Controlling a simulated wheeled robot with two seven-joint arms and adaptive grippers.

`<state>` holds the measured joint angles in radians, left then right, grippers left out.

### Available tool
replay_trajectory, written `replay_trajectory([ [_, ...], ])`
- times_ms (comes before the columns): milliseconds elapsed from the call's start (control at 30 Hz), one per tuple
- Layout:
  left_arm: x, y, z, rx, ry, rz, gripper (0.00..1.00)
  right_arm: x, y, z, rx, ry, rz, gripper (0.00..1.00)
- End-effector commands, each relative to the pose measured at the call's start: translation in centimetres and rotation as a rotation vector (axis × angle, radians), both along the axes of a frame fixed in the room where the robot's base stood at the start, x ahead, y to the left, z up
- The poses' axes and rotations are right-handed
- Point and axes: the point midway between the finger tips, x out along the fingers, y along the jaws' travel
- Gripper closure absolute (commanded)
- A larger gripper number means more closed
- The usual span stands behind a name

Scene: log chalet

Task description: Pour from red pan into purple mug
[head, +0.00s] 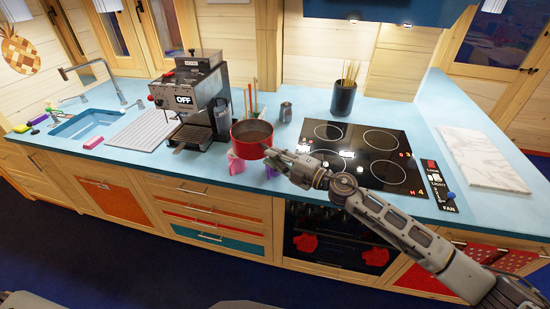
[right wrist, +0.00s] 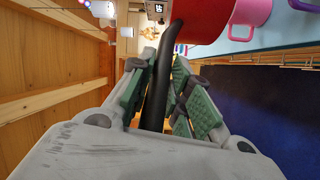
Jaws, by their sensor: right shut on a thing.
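The red pan (head: 240,141) is held up near the counter's front edge, roughly level, its brownish inside facing up. My right gripper (head: 277,160) is shut on its black handle, which shows between the green finger pads in the right wrist view (right wrist: 158,90). The pan's red side also shows there (right wrist: 203,18). The purple mug (head: 271,171) stands on the counter just right of and below the pan, partly hidden by my gripper. It shows at the top right corner of the right wrist view (right wrist: 306,5). My left gripper is out of view.
A pink mug (head: 236,165) stands below the pan, partly covered by it. A coffee machine (head: 193,100) is to the left and a black stovetop (head: 365,150) to the right. A grey cup (head: 286,111) and a black utensil holder (head: 343,98) stand behind.

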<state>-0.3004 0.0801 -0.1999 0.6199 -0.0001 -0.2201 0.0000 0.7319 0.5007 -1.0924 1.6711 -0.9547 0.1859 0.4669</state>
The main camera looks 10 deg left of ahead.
Motion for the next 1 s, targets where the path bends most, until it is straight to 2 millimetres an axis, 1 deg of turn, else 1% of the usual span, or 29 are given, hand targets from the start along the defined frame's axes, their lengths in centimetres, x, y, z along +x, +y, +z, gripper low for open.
replay_trajectory([
  [33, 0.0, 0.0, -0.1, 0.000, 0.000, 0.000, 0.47, 0.1, 0.1, 0.5, 0.006, -0.008, 0.000, 1.00],
  [1000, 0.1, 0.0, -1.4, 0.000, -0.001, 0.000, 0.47, 0.1, 0.1, -0.4, 0.036, 0.015, 0.001, 1.00],
])
